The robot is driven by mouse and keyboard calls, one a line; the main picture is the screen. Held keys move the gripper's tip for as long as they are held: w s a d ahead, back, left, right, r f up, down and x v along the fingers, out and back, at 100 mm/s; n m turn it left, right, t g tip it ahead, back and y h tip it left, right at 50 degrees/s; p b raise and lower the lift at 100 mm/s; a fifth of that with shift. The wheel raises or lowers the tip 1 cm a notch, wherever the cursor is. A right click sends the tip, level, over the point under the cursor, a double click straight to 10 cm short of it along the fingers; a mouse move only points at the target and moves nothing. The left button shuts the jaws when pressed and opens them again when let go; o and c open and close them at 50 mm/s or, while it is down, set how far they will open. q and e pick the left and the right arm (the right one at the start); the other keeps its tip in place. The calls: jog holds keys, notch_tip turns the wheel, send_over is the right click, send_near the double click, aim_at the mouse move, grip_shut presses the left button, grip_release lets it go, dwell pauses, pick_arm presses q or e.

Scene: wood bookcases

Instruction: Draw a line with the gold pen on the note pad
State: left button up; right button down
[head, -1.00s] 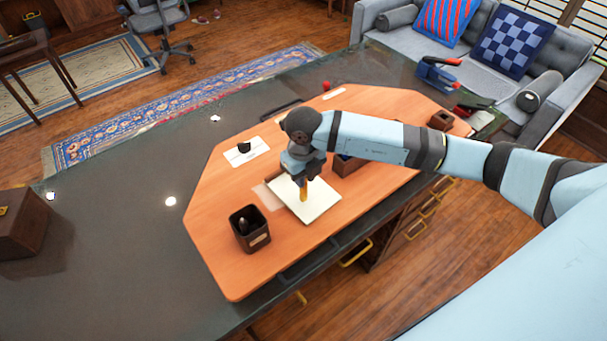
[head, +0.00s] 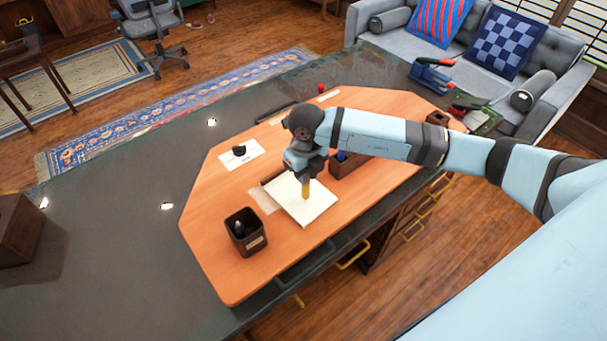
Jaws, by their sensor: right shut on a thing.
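The white note pad (head: 312,210) lies on the orange wooden desk mat in the head view. My right gripper (head: 306,176) is above the pad, pointing down, shut on the gold pen (head: 306,190). The pen is upright, its lower end at or just above the pad's surface; I cannot tell whether it touches. No line on the pad can be made out. My left gripper is not in view.
A dark pen cup (head: 246,232) stands left of the pad. A brown box (head: 345,165) stands right of it. A white card with a dark object (head: 240,153) lies behind. The wooden mat (head: 230,272) is clear at the front left.

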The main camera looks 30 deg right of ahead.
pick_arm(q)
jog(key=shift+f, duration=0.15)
pick_arm(e)
jog(key=shift+d, duration=0.4)
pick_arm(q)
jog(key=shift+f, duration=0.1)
pick_arm(e)
jog(key=shift+w+d, duration=0.1)
jog(key=shift+d, duration=0.05)
pick_arm(q)
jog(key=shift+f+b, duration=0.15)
jog(key=shift+b, duration=0.15)
pick_arm(e)
jog(key=shift+w+d, duration=0.1)
jog(key=shift+d, duration=0.45)
jog(key=shift+d, duration=0.1)
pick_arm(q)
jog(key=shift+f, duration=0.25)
pick_arm(e)
jog(key=shift+w+d, duration=0.1)
jog(key=shift+d, duration=0.35)
jog(key=shift+a, duration=0.65)
jog(key=shift+a, duration=0.2)
